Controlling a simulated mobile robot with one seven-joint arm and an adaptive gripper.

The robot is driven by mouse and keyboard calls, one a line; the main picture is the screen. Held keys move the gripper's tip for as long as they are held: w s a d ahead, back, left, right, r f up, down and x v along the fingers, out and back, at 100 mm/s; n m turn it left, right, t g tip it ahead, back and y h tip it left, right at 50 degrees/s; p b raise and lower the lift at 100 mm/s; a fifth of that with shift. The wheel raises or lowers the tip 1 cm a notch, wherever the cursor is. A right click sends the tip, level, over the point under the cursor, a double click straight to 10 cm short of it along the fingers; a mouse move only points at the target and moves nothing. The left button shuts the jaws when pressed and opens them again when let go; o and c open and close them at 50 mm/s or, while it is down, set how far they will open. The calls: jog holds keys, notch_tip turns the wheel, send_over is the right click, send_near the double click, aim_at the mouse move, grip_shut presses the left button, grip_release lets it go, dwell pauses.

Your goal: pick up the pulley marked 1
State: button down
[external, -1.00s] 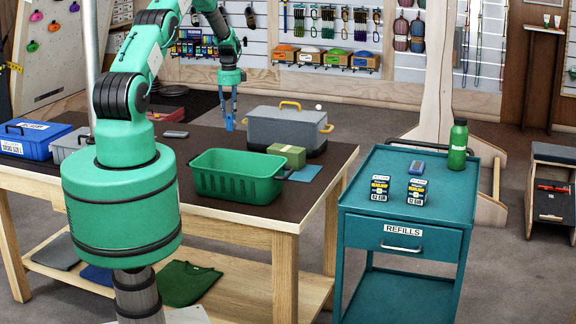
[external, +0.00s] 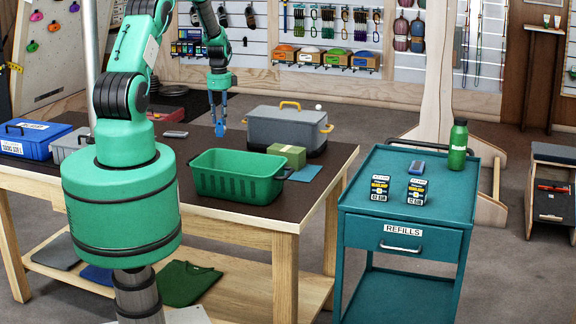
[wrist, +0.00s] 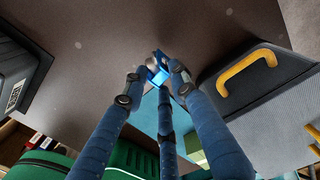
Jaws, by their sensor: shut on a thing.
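My gripper (external: 219,130) is over the dark worktable, behind the green basket and left of the grey case. In the wrist view its blue fingers (wrist: 155,82) are closed around a small bright blue and silver piece (wrist: 157,73), which looks like a pulley. Its number cannot be read, and the fingers hide part of it. Whether it touches the tabletop cannot be told.
The green basket (external: 232,178) stands at the table's front. The grey case (external: 272,128) with yellow handles and an olive box (external: 287,155) are right of my gripper. A blue case (external: 30,140) is far left. A teal trolley (external: 380,215) stands right.

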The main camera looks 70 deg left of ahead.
aim_at(220, 120)
dwell(0.5)
jog(key=c, duration=0.5)
grip_release()
jog(key=shift+r, duration=6)
jog(key=shift+c, duration=0.3)
